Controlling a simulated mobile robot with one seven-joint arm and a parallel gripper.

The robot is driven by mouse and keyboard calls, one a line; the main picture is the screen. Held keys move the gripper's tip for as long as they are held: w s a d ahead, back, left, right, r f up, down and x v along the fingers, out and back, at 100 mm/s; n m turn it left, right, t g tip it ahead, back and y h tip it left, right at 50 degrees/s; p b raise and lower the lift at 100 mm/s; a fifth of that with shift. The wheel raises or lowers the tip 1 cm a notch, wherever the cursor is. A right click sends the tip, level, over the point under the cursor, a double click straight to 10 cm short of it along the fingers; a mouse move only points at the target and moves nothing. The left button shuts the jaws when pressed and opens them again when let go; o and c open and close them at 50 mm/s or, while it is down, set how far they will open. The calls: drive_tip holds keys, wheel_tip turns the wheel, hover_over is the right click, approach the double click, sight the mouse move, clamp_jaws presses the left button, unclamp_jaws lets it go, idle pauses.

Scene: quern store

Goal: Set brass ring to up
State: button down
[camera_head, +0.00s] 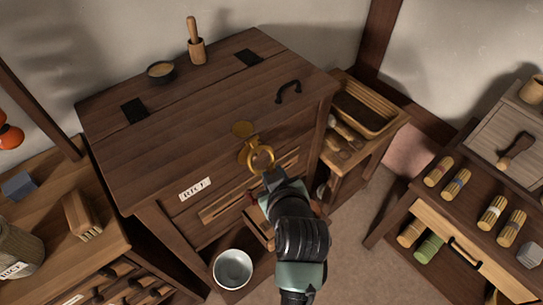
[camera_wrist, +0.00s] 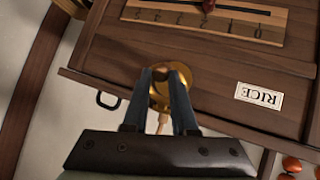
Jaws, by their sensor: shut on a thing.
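In the wrist view the brass ring (camera_wrist: 157,98) shows between the two dark fingers of my gripper (camera_wrist: 168,76), against the brass plate. My gripper is shut on the ring. The fingers partly hide the ring, so its exact angle is hard to tell.
A RICE label (camera_head: 195,189) and a pale marked strip (camera_wrist: 205,22) are on the cabinet front. A white bowl (camera_head: 232,269) sits low under the cabinet. A black handle (camera_head: 289,91) is on the top. Side tables stand left and right, with floor between.

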wheel_tip(320, 180, up, 3)
drive_tip(key=g+h+p, duration=0.1)
drive_tip(key=g+p, duration=0.1)
drive_tip(key=p, duration=0.5)
wheel_tip(320, 180, up, 5)
drive_tip(key=n+g+h+p, duration=0.2)
drive_tip(key=g+h+p, duration=0.25)
drive_tip(key=p, duration=0.65)
hover_over(269, 174)
drive_tip(key=shift+s+d+r+g+y, duration=0.15)
drive_tip(key=shift+s+d+g+y, duration=0.1)
drive_tip(key=shift+y, duration=0.2)
drive_tip(key=shift+w+a+r, duration=0.15)
drive_tip(key=shift+w+a, duration=0.05)
drive_tip(key=c, duration=1.1)
unclamp_jaws()
drive_tip(key=shift+c, duration=0.2)
drive_tip(key=shift+o, duration=0.7)
drive_tip(key=shift+f, duration=0.2)
drive_tip(key=shift+s, duration=0.1)
